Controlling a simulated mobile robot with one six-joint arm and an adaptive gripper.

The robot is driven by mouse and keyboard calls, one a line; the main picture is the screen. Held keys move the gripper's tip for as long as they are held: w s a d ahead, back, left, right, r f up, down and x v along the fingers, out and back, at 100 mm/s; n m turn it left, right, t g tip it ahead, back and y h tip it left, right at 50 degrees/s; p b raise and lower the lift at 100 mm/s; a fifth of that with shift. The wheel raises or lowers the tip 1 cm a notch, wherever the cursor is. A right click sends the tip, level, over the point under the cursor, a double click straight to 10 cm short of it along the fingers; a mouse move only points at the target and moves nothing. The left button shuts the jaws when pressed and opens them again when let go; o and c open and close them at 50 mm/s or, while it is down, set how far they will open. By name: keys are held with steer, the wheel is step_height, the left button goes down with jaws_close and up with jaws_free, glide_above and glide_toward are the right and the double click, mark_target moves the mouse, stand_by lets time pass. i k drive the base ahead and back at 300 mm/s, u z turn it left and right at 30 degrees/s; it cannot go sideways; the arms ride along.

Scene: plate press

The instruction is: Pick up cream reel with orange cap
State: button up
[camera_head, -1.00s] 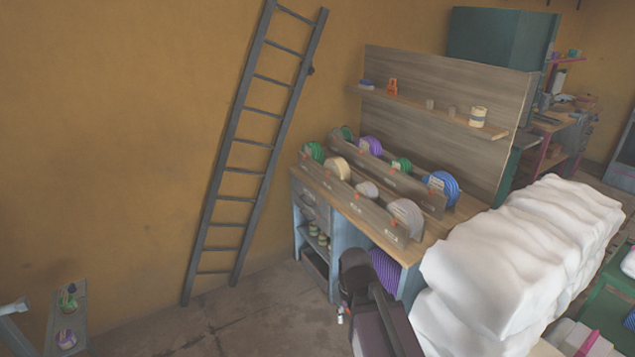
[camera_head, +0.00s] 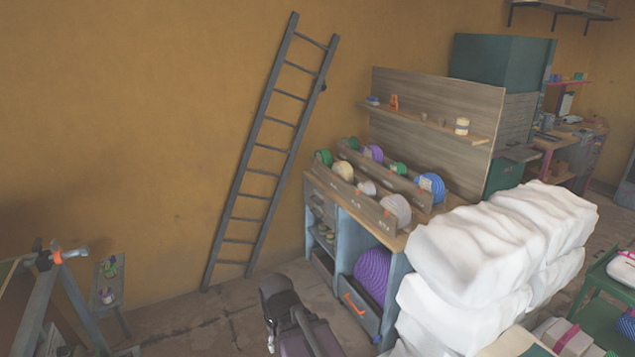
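A cream reel (camera_head: 342,171) stands upright in the front row of the slotted wooden rack on the workbench, between a green reel and a smaller pale reel. A small orange spot is on the rack by it; I cannot make out a cap on the reel. Another small cream reel (camera_head: 462,126) with a darker band stands on the wall shelf above; its cap colour is too small to tell. Part of my dark arm shows at the bottom centre, in front of and well below the bench. I cannot make out my gripper's fingers, and nothing touches either reel.
The workbench (camera_head: 402,240) holds green, purple, blue and pale reels in its rack (camera_head: 375,207). A large purple reel (camera_head: 373,272) sits below. White wrapped bales (camera_head: 490,250) block the bench's right side.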

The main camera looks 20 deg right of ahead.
mark_target(344, 169)
steer(key=u, duration=0.15)
steer(key=i, duration=2)
steer(key=z, duration=0.45)
steer(key=i, duration=0.75)
steer(key=z, duration=0.55)
steer(key=i, duration=0.65)
steer(key=z, duration=0.3)
